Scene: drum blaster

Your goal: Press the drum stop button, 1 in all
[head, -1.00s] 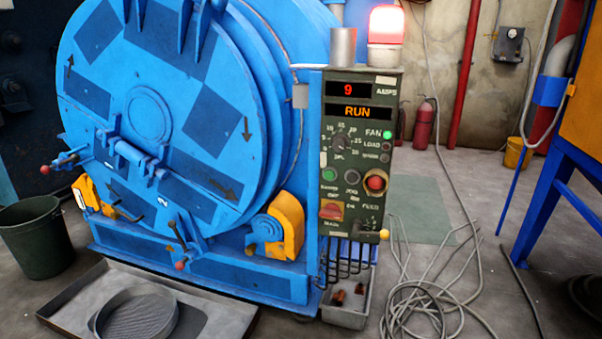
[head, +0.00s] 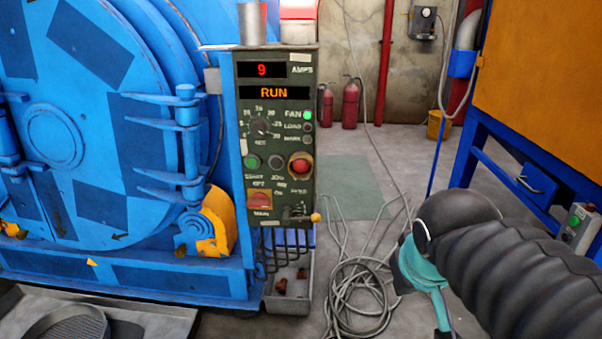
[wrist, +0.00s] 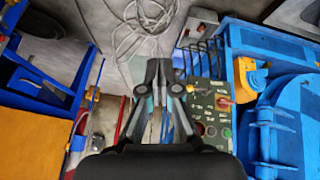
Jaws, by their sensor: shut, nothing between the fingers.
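The drum control panel (head: 275,135) faces me, with a red "9" amps display and an orange "RUN" display (head: 274,93). The red mushroom button (head: 300,165) sits in a worn yellowish surround at the panel's right edge, right of the green START button (head: 252,162) and dark JOG button (head: 276,162). The blue drum (head: 60,130) is at left. In the wrist view my gripper (wrist: 159,64) is shut and empty, beside the panel (wrist: 217,90) and apart from the buttons as far as I can tell.
A red MAIN switch (head: 259,201) and a yellow-knobbed lever (head: 315,217) are lower on the panel. Coiled grey cable (head: 360,290) lies on the floor right of it. An orange and blue frame (head: 540,90) stands at right.

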